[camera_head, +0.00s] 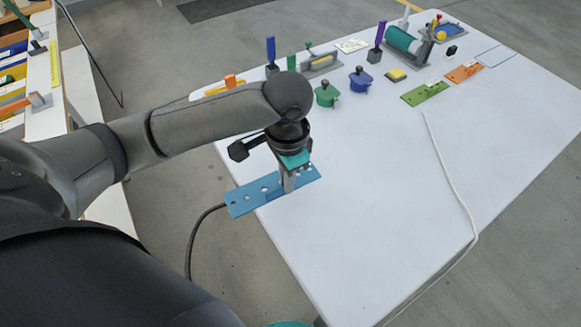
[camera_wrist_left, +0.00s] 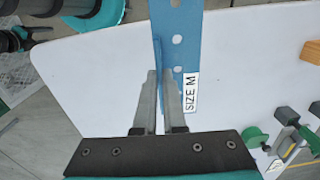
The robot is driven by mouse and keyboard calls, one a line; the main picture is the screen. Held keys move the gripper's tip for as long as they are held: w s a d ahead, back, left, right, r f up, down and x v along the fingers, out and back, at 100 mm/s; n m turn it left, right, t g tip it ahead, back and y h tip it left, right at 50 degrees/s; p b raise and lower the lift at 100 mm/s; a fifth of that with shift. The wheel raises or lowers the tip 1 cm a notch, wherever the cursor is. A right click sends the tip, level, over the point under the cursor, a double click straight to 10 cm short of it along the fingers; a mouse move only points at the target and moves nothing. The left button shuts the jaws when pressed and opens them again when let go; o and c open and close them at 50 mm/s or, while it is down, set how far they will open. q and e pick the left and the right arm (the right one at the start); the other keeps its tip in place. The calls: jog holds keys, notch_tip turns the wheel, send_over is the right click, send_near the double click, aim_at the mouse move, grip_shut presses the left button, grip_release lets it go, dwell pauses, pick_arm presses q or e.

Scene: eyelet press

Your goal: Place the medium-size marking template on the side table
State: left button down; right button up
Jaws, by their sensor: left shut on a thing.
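The medium-size marking template is a flat blue plate (camera_head: 245,200) with several holes. A white "SIZE M" label shows on it in the left wrist view (camera_wrist_left: 190,92). My left gripper (camera_head: 288,187) is shut on the template, with its two fingers (camera_wrist_left: 160,85) at the plate's edge. The template is over the left edge of the white table (camera_head: 400,190), partly beyond it. Its height above the table is hard to judge. A teal and black part, probably of my right gripper, shows at the upper left of the wrist view (camera_wrist_left: 80,12); its fingers cannot be made out.
A green plate (camera_head: 425,92) and an orange plate (camera_head: 464,71) lie on the table's far right. Green (camera_head: 327,95) and blue (camera_head: 361,80) pots and several tools stand along the back. A white cable (camera_head: 450,180) crosses the table. A shelf (camera_head: 45,80) stands at left.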

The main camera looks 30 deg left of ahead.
pick_arm(q)
jog(key=w+a+r+m+p, duration=0.45)
jog(key=w+r+m, duration=0.45)
jog(key=m, duration=0.8)
jog(key=f, duration=0.5)
jog(key=f+b, duration=0.1)
jog(key=f, duration=0.3)
jog(key=s+f+b, duration=0.1)
jog(key=f, duration=0.4)
jog(key=shift+s+d+f, duration=0.1)
jog(key=shift+d+f, duration=0.15)
jog(key=shift+f, duration=0.05)
notch_tip(320, 180, down, 4)
jog(key=shift+f+b, duration=0.1)
jog(key=shift+b, duration=0.6)
jog(key=c, duration=1.4)
grip_release()
jog(key=shift+f, duration=0.1)
jog(key=o, duration=0.4)
